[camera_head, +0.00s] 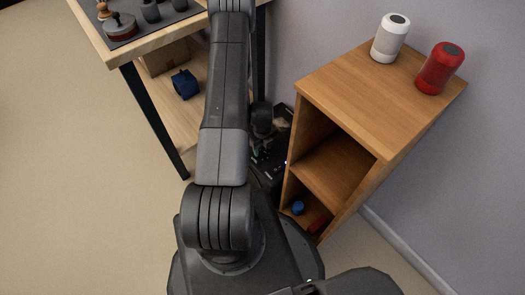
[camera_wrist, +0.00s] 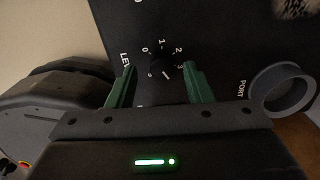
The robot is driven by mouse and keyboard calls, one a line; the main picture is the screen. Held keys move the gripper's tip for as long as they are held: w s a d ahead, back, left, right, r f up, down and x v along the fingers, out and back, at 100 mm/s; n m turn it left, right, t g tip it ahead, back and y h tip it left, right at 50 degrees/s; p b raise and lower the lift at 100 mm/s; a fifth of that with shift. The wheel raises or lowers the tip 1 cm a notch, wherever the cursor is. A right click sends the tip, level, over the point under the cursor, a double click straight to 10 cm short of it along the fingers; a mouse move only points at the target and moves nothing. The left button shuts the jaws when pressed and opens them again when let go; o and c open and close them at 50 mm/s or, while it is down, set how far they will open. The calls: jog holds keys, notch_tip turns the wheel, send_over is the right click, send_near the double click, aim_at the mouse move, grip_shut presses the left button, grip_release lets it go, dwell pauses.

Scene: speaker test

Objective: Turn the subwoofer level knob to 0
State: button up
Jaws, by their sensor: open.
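The subwoofer's black panel (camera_wrist: 225,40) fills the upper part of the wrist view. Its level knob (camera_wrist: 158,67) is small, round and black, with white digits around it and partly readable "LEVEL" lettering at left. A short white mark on the knob points down and right, past the 3 and away from the 0 at upper left. My gripper (camera_wrist: 160,67) is open, its green fingers on either side of the knob; contact cannot be told. In the head view the dark subwoofer (camera_head: 268,158) stands low between table and cabinet, partly hidden by my arm.
A round port ring (camera_wrist: 284,88) sticks out right of the knob. In the head view, a wooden cabinet (camera_head: 352,88) stands close at right, with a white speaker (camera_head: 390,40) and a red speaker (camera_head: 440,68) on top. A table (camera_head: 118,54) stands at left.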

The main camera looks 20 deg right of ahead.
jog(key=shift+w+f, duration=0.1)
jog(key=shift+f, duration=0.8)
jog(key=c, duration=1)
jog(key=shift+n+b, duration=0.3)
